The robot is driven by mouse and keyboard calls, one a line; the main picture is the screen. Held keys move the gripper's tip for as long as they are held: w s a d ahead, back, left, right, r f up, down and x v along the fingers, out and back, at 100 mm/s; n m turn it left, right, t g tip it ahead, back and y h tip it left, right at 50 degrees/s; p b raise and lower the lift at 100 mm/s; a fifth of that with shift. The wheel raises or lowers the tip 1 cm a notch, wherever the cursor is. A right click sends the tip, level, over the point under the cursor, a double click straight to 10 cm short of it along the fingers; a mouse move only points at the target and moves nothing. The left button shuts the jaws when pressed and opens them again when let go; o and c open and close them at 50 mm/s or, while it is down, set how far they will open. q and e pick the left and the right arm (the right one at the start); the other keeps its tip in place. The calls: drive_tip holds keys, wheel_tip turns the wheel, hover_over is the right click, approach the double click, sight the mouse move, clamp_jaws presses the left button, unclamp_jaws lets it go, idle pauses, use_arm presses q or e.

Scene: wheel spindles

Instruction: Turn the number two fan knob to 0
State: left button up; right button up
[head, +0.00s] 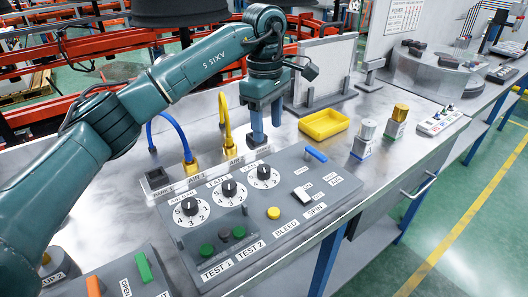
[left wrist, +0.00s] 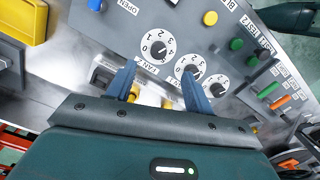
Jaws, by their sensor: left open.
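The number two fan knob (head: 263,172) is a black knob on a white numbered dial, the rearmost of three dials on the grey control panel (head: 325,207). It shows again in the left wrist view (left wrist: 158,47), beyond and between the fingertips; I cannot surely tell which number it points at. My left gripper (head: 266,132) points down with blue fingers, just behind and above this dial. In the left wrist view the gripper (left wrist: 159,72) is open and empty, its fingers apart from the knob. My right gripper is not in view.
The fan 1 knob (head: 228,188) and the air knob (head: 190,207) sit close beside. Blue (head: 176,135) and yellow (head: 225,115) hoses rise behind the panel.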

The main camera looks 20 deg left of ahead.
sight(264, 168)
use_arm(q)
drive_tip(key=f, duration=0.8)
drive_tip(key=a+f, duration=0.1)
drive_tip(key=f, duration=0.3)
drive_tip(key=shift+w+f, duration=0.1)
drive_tip(key=shift+f, duration=0.05)
drive_tip(key=shift+c, duration=0.2)
drive_tip(key=c, duration=0.9)
